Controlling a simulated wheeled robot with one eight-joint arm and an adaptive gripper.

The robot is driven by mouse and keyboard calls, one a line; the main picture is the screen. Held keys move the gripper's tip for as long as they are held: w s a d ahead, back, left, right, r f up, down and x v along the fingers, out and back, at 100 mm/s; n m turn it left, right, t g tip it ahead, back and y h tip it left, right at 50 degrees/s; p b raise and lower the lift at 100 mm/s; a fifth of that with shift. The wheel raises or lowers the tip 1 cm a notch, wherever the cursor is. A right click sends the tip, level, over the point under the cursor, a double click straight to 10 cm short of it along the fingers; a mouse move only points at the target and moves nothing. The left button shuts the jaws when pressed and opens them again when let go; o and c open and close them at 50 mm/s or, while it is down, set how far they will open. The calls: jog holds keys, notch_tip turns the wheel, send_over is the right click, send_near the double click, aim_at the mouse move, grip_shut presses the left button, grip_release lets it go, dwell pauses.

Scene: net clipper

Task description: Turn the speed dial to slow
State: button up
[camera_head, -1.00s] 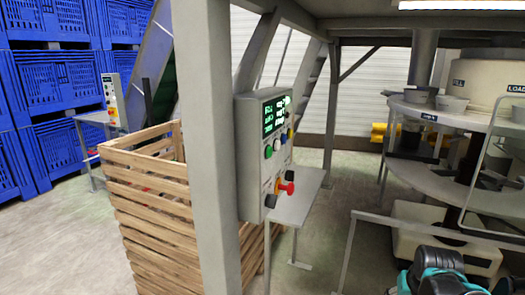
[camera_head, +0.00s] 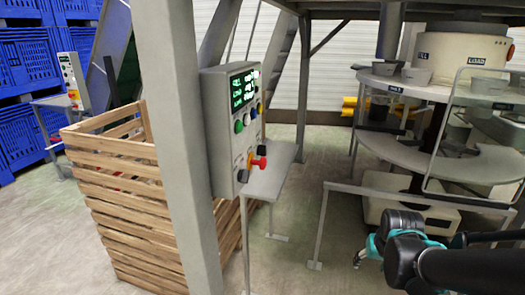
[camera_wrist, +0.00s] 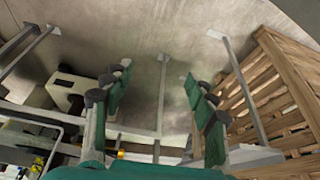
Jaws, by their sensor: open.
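A grey control box (camera_head: 232,130) is fixed to a post in the head view, left of centre. It has a lit green display (camera_head: 243,88), several coloured buttons, a red knob with a yellow part (camera_head: 258,162) and a dark knob (camera_head: 243,176) at its lower edge. Its labels are too small to read, so I cannot tell which control is the speed dial. My gripper (camera_wrist: 158,80) is open and empty in the wrist view, its green fingers spread above floor. In the head view it is at the lower right, well apart from the box; its fingers are not clear there.
A slatted wooden crate (camera_head: 125,205) stands left of the post (camera_head: 180,150). A small grey table (camera_head: 268,180) stands beside the box. A metal rail (camera_head: 425,196) and a round machine (camera_head: 450,75) are at right. Floor between table and rail is open.

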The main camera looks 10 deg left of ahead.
jog(key=shift+c, duration=1.1)
jog(key=w+a+r+m+y, duration=0.1)
jog(key=a+m, duration=0.1)
jog(key=a, duration=0.1)
jog(key=w+a+r+m+y, duration=0.1)
jog(key=w+a+m+y, duration=0.1)
jog(key=w+a+r+m+g+y, duration=0.1)
jog(key=w+a+m, duration=0.1)
jog(key=a, duration=0.1)
jog(key=shift+w+a+r+y, duration=0.25)
jog(key=shift+a+r+y, duration=0.05)
jog(key=shift+r+y, duration=0.1)
jog(key=c, duration=0.4)
jog(key=m+g+y, duration=0.2)
jog(key=m+y, duration=1.1)
send_near(262, 151)
jog(key=a, duration=0.7)
jog(key=shift+w+r, duration=0.35)
jog(key=shift+w, duration=0.15)
grip_shut()
